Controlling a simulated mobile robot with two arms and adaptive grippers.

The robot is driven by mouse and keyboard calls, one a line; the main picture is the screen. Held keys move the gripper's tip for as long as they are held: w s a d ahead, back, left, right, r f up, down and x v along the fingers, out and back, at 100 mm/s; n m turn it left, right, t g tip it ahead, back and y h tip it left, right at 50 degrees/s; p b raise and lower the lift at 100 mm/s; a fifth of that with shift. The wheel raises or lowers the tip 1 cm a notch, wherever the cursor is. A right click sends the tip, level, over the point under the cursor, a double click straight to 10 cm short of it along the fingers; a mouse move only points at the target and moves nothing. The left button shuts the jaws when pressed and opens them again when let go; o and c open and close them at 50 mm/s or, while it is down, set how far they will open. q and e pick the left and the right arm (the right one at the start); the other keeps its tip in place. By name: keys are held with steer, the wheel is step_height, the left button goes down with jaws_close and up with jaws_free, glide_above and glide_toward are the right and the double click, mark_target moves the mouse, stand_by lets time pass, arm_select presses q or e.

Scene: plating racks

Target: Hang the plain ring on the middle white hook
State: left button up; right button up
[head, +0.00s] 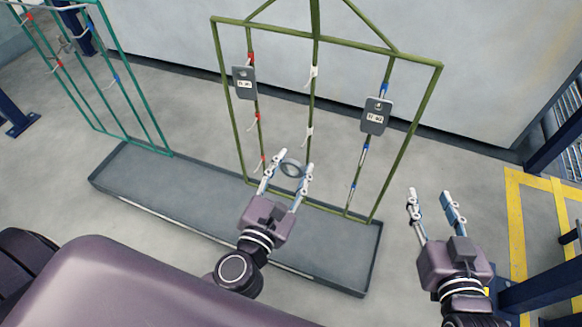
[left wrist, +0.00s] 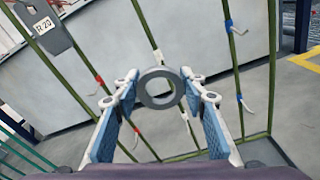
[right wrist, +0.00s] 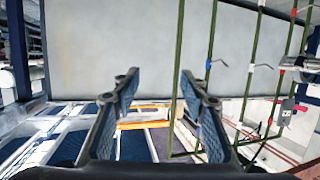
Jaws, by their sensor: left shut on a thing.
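The plain ring (head: 292,177) is a grey flat ring. My left gripper (head: 294,161) is shut on it, holding it between the fingertips in front of the olive rack. In the left wrist view the ring (left wrist: 160,105) stands upright with its hole facing the camera. The rack's middle bar carries white hooks: an upper one (head: 313,73) and a lower one (head: 308,133), both bare. Any lower white hook is hidden behind ring and gripper in the head view. The ring appears apart from the hooks. My right gripper (head: 429,192) is open and empty, right of the rack.
The olive rack (head: 385,47) has red hooks left and blue hooks right. A grey tag (head: 244,91) hangs on the red side, another (head: 374,124) on the blue side. A teal rack (head: 109,50) stands left. A grey tray (head: 150,180) lies under the racks.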

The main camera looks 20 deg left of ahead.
mark_target(302, 147)
arm_select(q)
steer(key=shift+w+d+f+p, duration=0.1)
steer(key=shift+w+p, duration=0.8)
steer(key=shift+w, duration=1.2)
arm_select(e)
steer(key=s+d+f+g+h, duration=0.1)
steer(key=s+d+f+g, duration=0.1)
steer(key=s+f+g, duration=0.3)
steer(key=shift+s+d+f+h, duration=0.35)
steer(key=shift+s+f, duration=0.3)
steer(key=shift+f, duration=1.2)
steer(key=shift+d, duration=0.1)
arm_select(q)
steer(key=shift+w+p, duration=0.2)
steer(key=shift+p, duration=0.1)
arm_select(e)
steer(key=shift+s+d+f+g, duration=0.2)
steer(key=shift+s+f+g, duration=0.25)
steer(key=shift+s, duration=0.25)
steer(key=shift+s+d+f+g, duration=0.2)
steer(key=shift+s+f+g, duration=0.15)
steer(key=shift+s+f, duration=0.3)
steer(key=shift+s+r, duration=0.1)
arm_select(q)
steer(key=shift+w, duration=0.1)
arm_select(e)
steer(key=shift+d, duration=0.1)
